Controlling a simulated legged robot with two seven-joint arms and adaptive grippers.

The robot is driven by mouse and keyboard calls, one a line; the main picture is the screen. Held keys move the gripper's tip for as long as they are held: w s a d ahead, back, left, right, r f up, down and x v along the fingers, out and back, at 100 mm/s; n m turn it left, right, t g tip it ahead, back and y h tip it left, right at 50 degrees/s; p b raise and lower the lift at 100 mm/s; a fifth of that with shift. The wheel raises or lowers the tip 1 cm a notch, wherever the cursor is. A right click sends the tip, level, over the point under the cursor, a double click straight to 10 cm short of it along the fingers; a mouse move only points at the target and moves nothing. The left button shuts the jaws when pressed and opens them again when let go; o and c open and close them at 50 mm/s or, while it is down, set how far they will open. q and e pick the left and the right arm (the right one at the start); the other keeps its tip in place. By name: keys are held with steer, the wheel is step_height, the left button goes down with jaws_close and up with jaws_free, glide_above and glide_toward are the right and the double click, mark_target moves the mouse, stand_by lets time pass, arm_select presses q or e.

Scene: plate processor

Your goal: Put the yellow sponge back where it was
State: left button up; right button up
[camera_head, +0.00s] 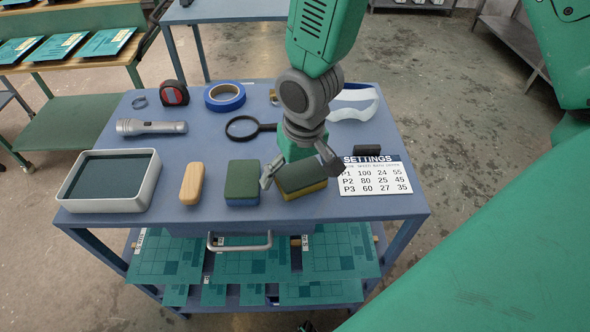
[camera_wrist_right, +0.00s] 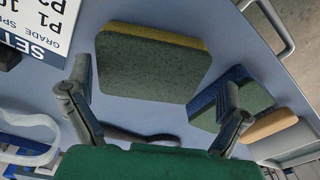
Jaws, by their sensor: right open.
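The yellow sponge (camera_head: 308,190), with a dark green top, lies on the blue table near its front edge. It also shows in the right wrist view (camera_wrist_right: 152,66), green face toward the camera and a yellow edge along its top. My right gripper (camera_head: 300,174) is above it, fingers spread on either side of it. In the wrist view the open fingers (camera_wrist_right: 155,88) stand apart with nothing clamped between them. The gripper partly hides the sponge in the head view. My left gripper is not in view.
A blue sponge (camera_head: 242,183) with a green top lies just left, then a wooden block (camera_head: 191,184) and a grey tray (camera_head: 66,190). The settings card (camera_head: 374,178) lies close on the right. A magnifying glass (camera_head: 243,127) and blue tape (camera_head: 224,97) lie behind.

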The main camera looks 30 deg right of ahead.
mark_target(302, 176)
steer(key=shift+d, duration=0.25)
steer(key=shift+d+r, duration=0.15)
steer(key=shift+r, duration=0.1)
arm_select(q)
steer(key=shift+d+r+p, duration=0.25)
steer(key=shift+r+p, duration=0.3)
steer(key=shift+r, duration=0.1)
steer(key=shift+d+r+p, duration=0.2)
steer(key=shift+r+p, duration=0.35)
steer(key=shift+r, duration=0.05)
arm_select(e)
step_height(302, 176, up, 11)
steer(key=s, duration=0.1)
steer(key=shift+d+r, duration=0.15)
steer(key=shift+d, duration=0.05)
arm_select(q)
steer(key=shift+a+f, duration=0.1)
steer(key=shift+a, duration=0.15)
arm_select(e)
steer(key=shift+a, duration=0.3)
